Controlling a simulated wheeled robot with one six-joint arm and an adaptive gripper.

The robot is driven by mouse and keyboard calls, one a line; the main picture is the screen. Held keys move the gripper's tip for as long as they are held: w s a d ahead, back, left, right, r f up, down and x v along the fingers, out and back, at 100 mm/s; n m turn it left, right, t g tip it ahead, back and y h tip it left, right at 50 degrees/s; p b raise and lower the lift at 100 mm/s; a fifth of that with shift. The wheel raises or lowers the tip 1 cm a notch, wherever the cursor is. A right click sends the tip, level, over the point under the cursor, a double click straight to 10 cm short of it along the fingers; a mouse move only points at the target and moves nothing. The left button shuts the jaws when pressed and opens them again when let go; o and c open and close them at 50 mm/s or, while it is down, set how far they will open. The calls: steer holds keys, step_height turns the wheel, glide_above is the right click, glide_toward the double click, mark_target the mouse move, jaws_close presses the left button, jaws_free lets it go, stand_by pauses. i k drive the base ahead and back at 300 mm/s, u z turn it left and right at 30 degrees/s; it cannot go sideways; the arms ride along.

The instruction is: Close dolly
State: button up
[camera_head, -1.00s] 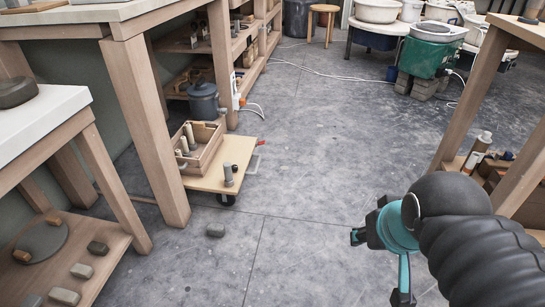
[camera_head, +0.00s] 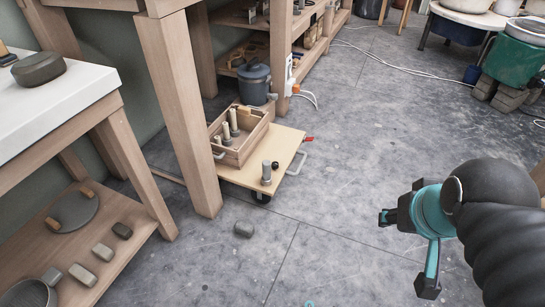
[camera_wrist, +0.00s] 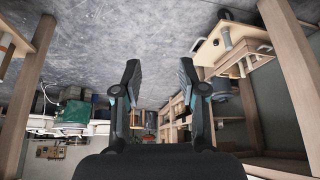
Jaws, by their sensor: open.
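The dolly (camera_head: 282,156) is a low light-wood platform on dark casters. It stands partly under the workbench at the left of centre, with its right part out on the open floor. It has a grey handle (camera_head: 297,163) at its right edge and a small red part (camera_head: 309,139) near its far right corner. A wooden crate (camera_head: 239,158) with several peg-like tools and a short grey cylinder (camera_head: 266,172) are on it. The dolly also shows upside down in the wrist view (camera_wrist: 213,49). My gripper (camera_head: 403,251) is open and empty over the floor, well to the right of the dolly.
A bench leg (camera_head: 180,110) stands just left of the dolly. A lidded pot (camera_head: 256,83) stands behind the crate. A white cable (camera_head: 400,66) crosses the far floor. The middle floor is clear.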

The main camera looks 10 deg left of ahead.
mark_target(281, 143)
steer(key=u, duration=0.25)
steer(key=i, duration=0.35)
steer(key=z, duration=0.25)
steer(key=k, duration=1.25)
steer(key=u, duration=0.4)
steer(key=i, duration=1.7)
steer(key=z, duration=0.75)
